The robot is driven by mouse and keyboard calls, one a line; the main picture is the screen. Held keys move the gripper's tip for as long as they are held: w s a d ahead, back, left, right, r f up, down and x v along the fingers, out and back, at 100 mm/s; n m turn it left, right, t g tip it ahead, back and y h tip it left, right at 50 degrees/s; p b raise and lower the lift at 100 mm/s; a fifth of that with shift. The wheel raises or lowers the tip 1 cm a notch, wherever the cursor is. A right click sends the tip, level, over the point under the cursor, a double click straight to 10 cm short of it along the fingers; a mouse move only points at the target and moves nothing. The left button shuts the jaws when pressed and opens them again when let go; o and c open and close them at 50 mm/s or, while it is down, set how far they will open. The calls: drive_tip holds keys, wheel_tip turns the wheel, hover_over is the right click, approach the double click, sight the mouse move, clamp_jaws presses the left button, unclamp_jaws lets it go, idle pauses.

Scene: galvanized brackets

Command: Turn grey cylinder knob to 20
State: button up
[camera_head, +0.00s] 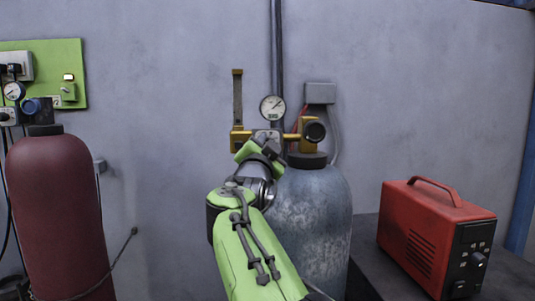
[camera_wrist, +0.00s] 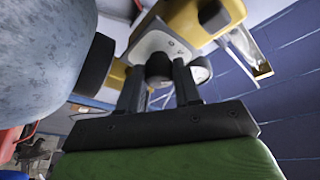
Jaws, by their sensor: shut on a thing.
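The grey cylinder (camera_head: 318,215) stands against the wall, with a yellow regulator (camera_head: 240,141) at its top. A round white gauge (camera_head: 272,108) sits above the regulator; its reading is too small to tell. In the wrist view, a dark knob (camera_wrist: 159,68) sticks out from a pale plate (camera_wrist: 152,44) on the yellow body. My gripper (camera_wrist: 160,72) is shut on this knob, one finger on each side. In the head view, my gripper (camera_head: 262,148) is in front of the regulator and hides the knob.
A dark round fitting (camera_head: 315,131) is at the regulator's right end, close to my gripper. A red cylinder (camera_head: 58,215) stands at left beneath a green panel (camera_head: 70,55). A red box (camera_head: 430,235) sits on a dark surface at right. Bare wall lies between the cylinders.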

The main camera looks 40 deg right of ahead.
drive_tip(key=m+g+y+p, duration=0.1)
drive_tip(key=m+y, duration=0.1)
drive_tip(key=m, duration=0.4)
drive_tip(key=m+y+p, duration=0.2)
drive_tip(key=m, duration=0.4)
drive_tip(key=m+g+y+p, duration=0.1)
drive_tip(key=m+y, duration=0.2)
drive_tip(key=m, duration=0.4)
drive_tip(key=shift+s+d+r+g, duration=0.1)
drive_tip(key=shift+d+r+g, duration=0.1)
drive_tip(key=shift+r+g, duration=0.1)
idle(0.4)
drive_tip(key=o, duration=1)
drive_tip(key=shift+o, duration=0.2)
drive_tip(key=shift+r, duration=0.1)
